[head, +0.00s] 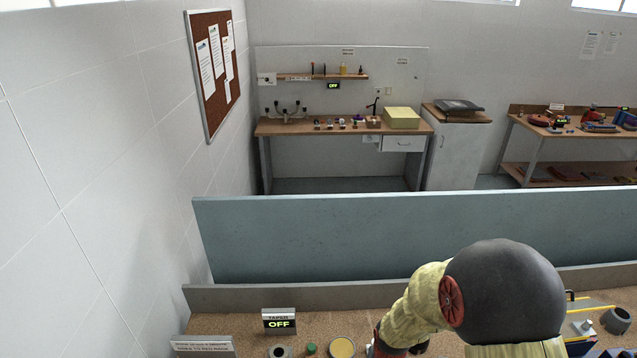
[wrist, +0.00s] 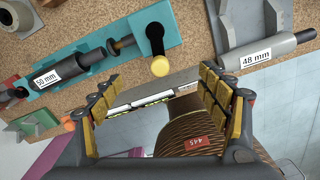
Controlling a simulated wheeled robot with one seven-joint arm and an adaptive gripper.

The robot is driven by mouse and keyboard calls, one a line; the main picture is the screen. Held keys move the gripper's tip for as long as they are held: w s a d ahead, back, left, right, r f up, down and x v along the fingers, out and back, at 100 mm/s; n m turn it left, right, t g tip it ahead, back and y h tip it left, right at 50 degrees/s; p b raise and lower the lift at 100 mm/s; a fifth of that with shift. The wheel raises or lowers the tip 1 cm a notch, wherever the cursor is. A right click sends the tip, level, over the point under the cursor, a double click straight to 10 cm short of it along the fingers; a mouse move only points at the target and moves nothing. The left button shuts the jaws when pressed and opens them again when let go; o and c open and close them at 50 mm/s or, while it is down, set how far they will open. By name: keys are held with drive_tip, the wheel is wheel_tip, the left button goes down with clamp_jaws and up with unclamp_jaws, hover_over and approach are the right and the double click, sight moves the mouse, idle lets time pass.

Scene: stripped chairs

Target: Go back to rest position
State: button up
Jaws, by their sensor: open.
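My gripper (wrist: 158,88) is open in the wrist view, with its yellow-padded fingers spread left and right. I see nothing gripped between them. Below and beyond the fingers is a brown ribbed object with a red tag (wrist: 193,143) reading 445; I cannot tell whether it touches the gripper. In the head view my arm reaches over the near bench at the lower right, and its end is mostly cut off by the frame's bottom edge.
The near bench (head: 235,330) carries a TAPER OFF sign (head: 279,320) and a yellow disc (head: 342,347). The wrist view shows a teal fixture marked 50 mm (wrist: 125,45) and a grey one marked 48 mm (wrist: 265,50). A blue-grey partition (head: 400,232) stands behind the bench.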

drive_tip(key=shift+s+m, duration=0.3)
drive_tip(key=shift+m, duration=0.7)
drive_tip(key=s+r+m+t+b, duration=0.2)
drive_tip(key=s+r+m+b, duration=0.3)
drive_tip(key=r+m+b, duration=0.4)
drive_tip(key=s+d+r+m+t+b, duration=0.1)
drive_tip(key=s+r+m+t+b, duration=0.2)
drive_tip(key=m, duration=1.8)
drive_tip(key=s+r+b, duration=0.3)
drive_tip(key=r+b, duration=0.3)
drive_tip(key=r, duration=0.1)
drive_tip(key=shift+s+r+t, duration=0.15)
drive_tip(key=shift+r+t, duration=0.15)
drive_tip(key=shift+r, duration=0.1)
